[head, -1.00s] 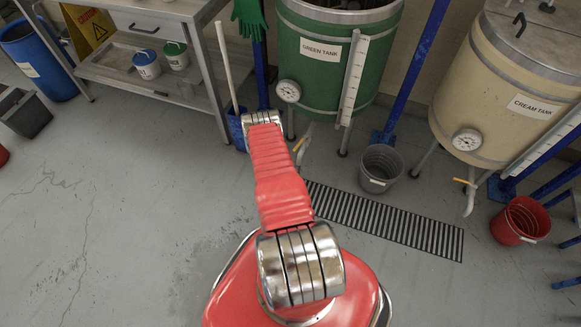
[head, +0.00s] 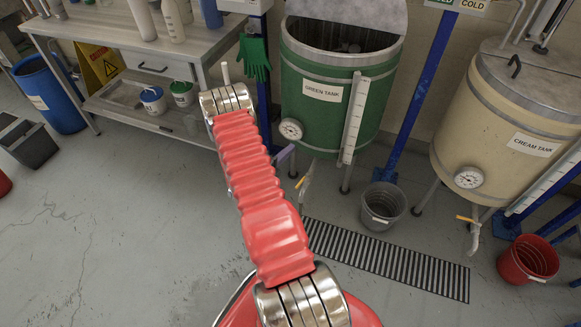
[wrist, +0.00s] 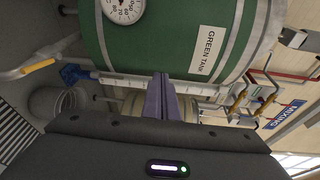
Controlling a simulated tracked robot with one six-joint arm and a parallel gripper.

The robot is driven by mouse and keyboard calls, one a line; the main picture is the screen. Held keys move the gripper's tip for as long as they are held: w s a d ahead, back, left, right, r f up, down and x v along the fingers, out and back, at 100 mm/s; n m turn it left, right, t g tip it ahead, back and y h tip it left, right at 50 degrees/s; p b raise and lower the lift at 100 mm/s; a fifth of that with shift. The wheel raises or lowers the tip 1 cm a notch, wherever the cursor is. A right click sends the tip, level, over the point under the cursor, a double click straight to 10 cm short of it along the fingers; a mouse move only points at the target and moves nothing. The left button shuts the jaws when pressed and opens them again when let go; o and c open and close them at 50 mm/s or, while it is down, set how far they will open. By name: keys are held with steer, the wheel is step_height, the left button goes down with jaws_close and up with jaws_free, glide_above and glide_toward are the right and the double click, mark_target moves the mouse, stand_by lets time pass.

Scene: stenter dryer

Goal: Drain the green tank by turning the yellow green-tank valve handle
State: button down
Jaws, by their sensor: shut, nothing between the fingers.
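The green tank (head: 331,107) stands on legs at the back centre, with its label, a round gauge (head: 291,129) and a level scale. Its yellow valve handle (head: 300,182) is small in the head view, on the drain pipe (head: 307,188) below the tank. In the wrist view, turned sideways, the yellow handle (wrist: 38,66) shows at the left and the green tank (wrist: 165,38) fills the top. My gripper (wrist: 161,98) is shut and empty in front of the tank, apart from the handle. In the head view, only its purplish fingers (head: 284,154) show past my arm.
A grey bucket (head: 383,206) stands beside the floor grating (head: 385,259). The cream tank (head: 510,115), with its own yellow handle (head: 467,219), and a red bucket (head: 528,259) are at the right. A metal bench (head: 130,60) stands at the left. Open floor lies left of my arm.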

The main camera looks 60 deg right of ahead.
steer(key=a+r+m+g+y, duration=0.1)
steer(key=a+r+m+y, duration=0.1)
steer(key=a+r+m, duration=0.55)
steer(key=s+a+r+m+g+y, duration=0.15)
steer(key=r+m, duration=0.35)
steer(key=r, duration=0.5)
steer(key=a+r+m+g+y, duration=0.2)
steer(key=a+r+m, duration=0.4)
steer(key=r, duration=0.2)
steer(key=s+a+r+m+t+y, duration=0.2)
steer(key=a+r+m+t+y, duration=0.1)
steer(key=a, duration=0.9)
steer(key=s+a+r+m+t+y, duration=0.2)
steer(key=a+r+m+t+y, duration=0.2)
steer(key=a, duration=0.8)
steer(key=s+a+r+m+t+y, duration=0.2)
steer(key=a+r+m+t+y, duration=0.2)
steer(key=a+m, duration=0.5)
steer(key=a+r, duration=0.2)
steer(key=a, duration=0.1)
steer(key=shift+a+r+y, duration=0.25)
steer(key=shift+a+y, duration=0.1)
steer(key=shift+a, duration=0.05)
steer(key=shift+s, duration=0.1)
